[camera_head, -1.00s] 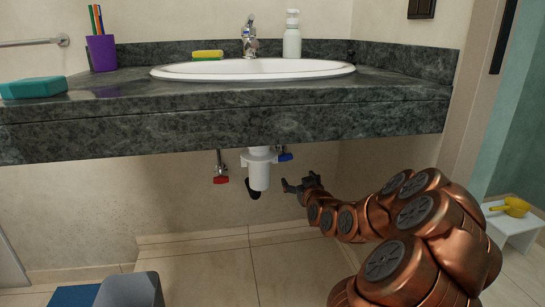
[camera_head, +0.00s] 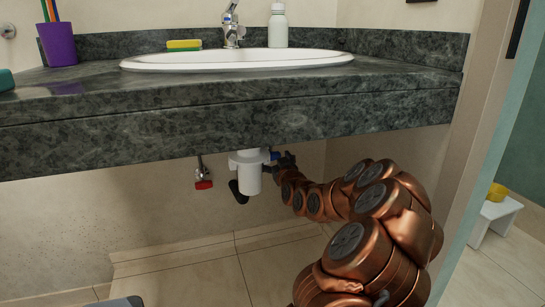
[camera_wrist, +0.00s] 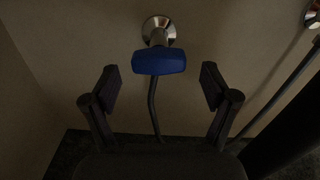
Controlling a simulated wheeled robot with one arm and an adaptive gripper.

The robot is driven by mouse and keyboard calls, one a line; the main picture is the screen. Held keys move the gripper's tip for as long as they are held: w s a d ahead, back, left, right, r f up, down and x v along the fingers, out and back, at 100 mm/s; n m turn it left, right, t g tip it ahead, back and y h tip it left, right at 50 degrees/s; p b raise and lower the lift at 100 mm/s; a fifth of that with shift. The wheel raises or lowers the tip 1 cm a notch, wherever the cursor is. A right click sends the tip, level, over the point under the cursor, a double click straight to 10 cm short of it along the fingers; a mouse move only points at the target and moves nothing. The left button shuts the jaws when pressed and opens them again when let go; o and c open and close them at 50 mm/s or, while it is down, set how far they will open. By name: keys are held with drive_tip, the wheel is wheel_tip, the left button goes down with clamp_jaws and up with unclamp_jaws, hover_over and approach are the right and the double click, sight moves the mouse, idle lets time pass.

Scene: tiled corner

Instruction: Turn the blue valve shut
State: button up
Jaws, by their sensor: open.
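The blue valve (camera_wrist: 158,62) has a flat, wide handle on a round chrome wall fitting. In the wrist view it sits centred just beyond and between my fingertips, apart from both. My gripper (camera_wrist: 160,88) is open and empty, one finger on each side of the handle's line. In the head view my gripper (camera_head: 284,161) is small and dark, close beside the blue valve (camera_head: 275,156) under the counter. Its fingers partly hide the valve there.
A white drain trap (camera_head: 247,178) hangs left of the valve, with a red valve (camera_head: 203,184) further left. The stone counter (camera_head: 230,125) with the basin (camera_head: 235,62) is close above my arm. A white stool (camera_head: 494,214) stands at the right. A thin hose runs near the blue valve.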

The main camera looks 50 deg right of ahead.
sight(273, 157)
drive_tip(key=shift+b+x, duration=0.35)
drive_tip(key=shift+x, duration=0.8)
drive_tip(key=shift+w+d, duration=0.25)
drive_tip(key=shift+w, duration=0.1)
drive_tip(key=c, duration=1.2)
drive_tip(key=shift+o, duration=0.2)
drive_tip(key=shift+r+m+p, duration=0.1)
drive_tip(key=shift+m+p, duration=0.3)
drive_tip(key=shift+p, duration=0.2)
drive_tip(key=shift+m+p, duration=0.45)
drive_tip(key=shift+m, duration=0.15)
drive_tip(key=o, duration=1.2)
drive_tip(key=shift+c, duration=0.2)
